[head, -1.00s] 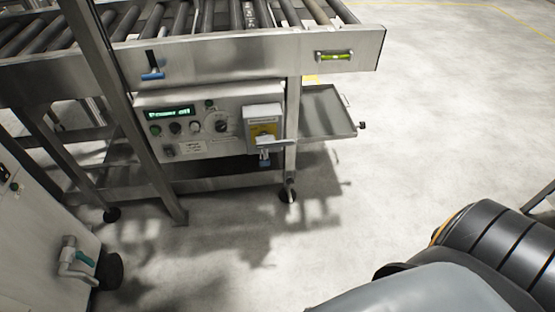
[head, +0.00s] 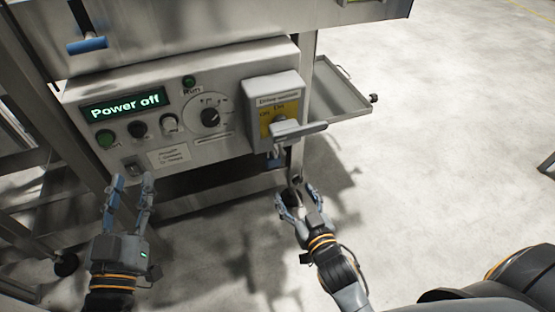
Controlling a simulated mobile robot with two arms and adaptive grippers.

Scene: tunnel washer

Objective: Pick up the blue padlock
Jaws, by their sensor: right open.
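A small blue piece (head: 275,160), probably the padlock, hangs just under the drive isolator box (head: 272,92) on the control panel; it is too small to see its shackle. The isolator's grey handle (head: 298,132) sticks out to the right above it. My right gripper (head: 296,193) is open and empty, below and slightly right of the blue piece and apart from it. My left gripper (head: 131,181) is open and empty in front of the panel's lower left corner.
The panel's display (head: 124,104) reads "Power off", with buttons and a rotary knob (head: 210,117) beside it. A blue T-handle (head: 87,45) hangs at upper left. A metal tray (head: 340,90) juts out right of the frame leg.

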